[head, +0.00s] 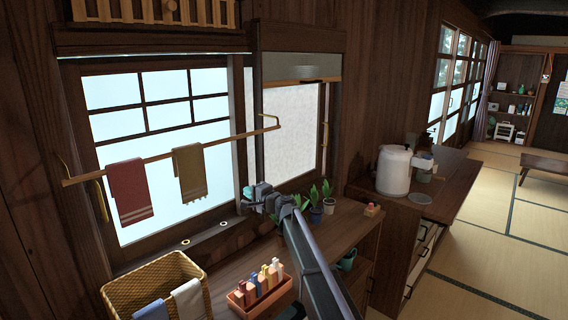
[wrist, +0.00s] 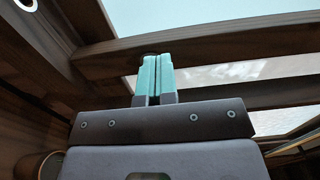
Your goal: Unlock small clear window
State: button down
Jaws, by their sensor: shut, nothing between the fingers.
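The large window (head: 135,205) with clear panes in a dark wooden frame fills the left wall in the head view. A window with a pale, cloudy pane (head: 290,140) stands to its right, with a narrow clear strip (head: 250,120) between them. Which one is the small clear window, I cannot tell. Two pale round fittings (head: 185,242) sit on the sill. My gripper (head: 247,192) is at the lower frame between the windows. In the wrist view its teal fingertips (wrist: 155,62) are shut together and empty, overlapping a dark wooden rail (wrist: 220,52). Contact is unclear.
A bar with two towels (head: 130,190) crosses the large window. Below stand a wicker basket (head: 125,290), a tray of small bottles (head: 262,290) and potted plants (head: 328,203). A white kettle (head: 393,170) is on the counter at right.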

jog(key=v, duration=0.4)
jog(key=shift+s+d, duration=0.15)
jog(key=shift+d, duration=0.1)
jog(key=w+a+f+b, duration=0.2)
jog(key=a, duration=0.3)
jog(key=shift+w+f+b, duration=0.3)
jog(key=shift+w+b, duration=0.05)
jog(key=shift+b, duration=0.05)
jog(key=shift+w+d+r, duration=0.2)
jog(key=shift+w+d, duration=0.05)
jog(key=shift+w, duration=0.2)
dwell(1.0)
